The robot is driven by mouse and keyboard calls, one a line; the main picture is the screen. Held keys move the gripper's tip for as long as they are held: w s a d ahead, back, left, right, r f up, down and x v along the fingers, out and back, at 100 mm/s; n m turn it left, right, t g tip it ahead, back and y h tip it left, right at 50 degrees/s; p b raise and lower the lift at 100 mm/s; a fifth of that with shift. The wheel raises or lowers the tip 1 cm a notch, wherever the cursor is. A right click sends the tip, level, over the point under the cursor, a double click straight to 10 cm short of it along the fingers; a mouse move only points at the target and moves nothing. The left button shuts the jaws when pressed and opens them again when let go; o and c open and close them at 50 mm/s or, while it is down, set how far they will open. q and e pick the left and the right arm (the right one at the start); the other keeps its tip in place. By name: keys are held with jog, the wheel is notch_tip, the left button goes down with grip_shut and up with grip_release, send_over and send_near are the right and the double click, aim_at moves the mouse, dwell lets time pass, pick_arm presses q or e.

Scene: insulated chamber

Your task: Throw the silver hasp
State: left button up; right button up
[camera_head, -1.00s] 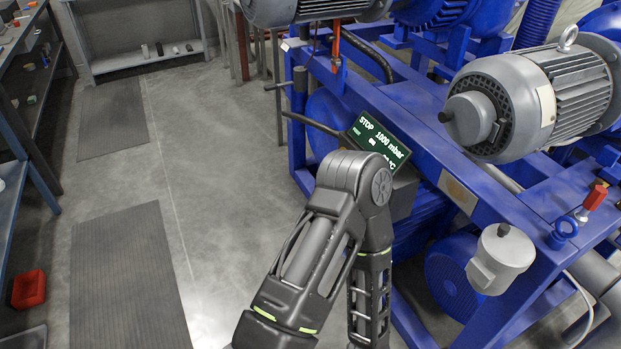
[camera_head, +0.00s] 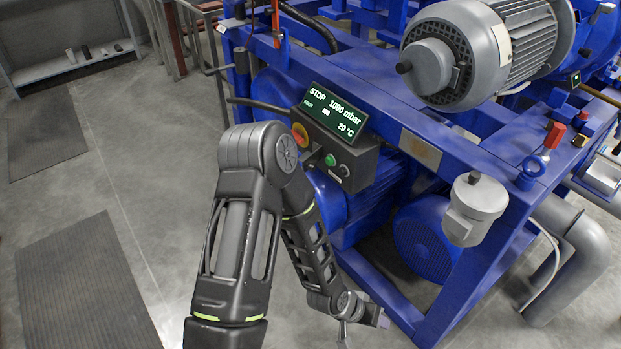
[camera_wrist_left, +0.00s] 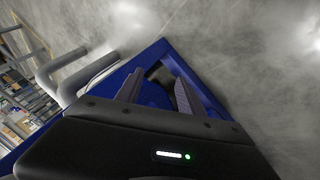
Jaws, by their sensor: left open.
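I cannot make out a silver hasp for certain in either view. A small silver box-like fitting (camera_head: 602,177) sits by the blue frame at the right edge of the head view, too small to identify. My left arm reaches down in front of the blue frame. My left gripper (camera_head: 378,318) is small near the bottom edge, beside the frame's lower beam. In the left wrist view the two fingers of my left gripper (camera_wrist_left: 158,80) stand apart with nothing between them, pointing towards a blue frame corner. My right gripper is not in view.
The blue machine frame (camera_head: 440,318) carries a grey motor (camera_head: 485,50), a control box (camera_head: 340,135) reading STOP and 1000 mbar, a red-handled valve (camera_head: 553,137) and a grey canister (camera_head: 474,208). Grey pipes (camera_head: 580,245) stand at the right. Open floor (camera_head: 150,200) with dark mats lies left.

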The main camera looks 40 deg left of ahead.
pick_arm(q)
jog(key=w+a+r+t+y+b, duration=0.15)
jog(key=w+a+t+b, duration=0.55)
jog(key=w+a+b, duration=0.8)
jog(key=m+t+y+b, duration=0.25)
jog(key=t+b, duration=0.35)
jog(key=b, duration=0.3)
send_near(308, 169)
jog(key=w, duration=0.3)
jog(key=shift+w+a+r+m+h+p, duration=0.1)
jog(key=shift+w+r+m+h+p, duration=0.05)
jog(key=shift+r+m+h+p, duration=0.2)
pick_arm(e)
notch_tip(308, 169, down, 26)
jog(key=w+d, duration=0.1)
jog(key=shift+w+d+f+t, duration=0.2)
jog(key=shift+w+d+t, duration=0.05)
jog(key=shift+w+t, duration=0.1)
pick_arm(q)
jog(key=w+b, duration=0.2)
jog(key=w, duration=0.5)
jog(key=shift+f, duration=0.1)
jog(key=shift+w, duration=0.45)
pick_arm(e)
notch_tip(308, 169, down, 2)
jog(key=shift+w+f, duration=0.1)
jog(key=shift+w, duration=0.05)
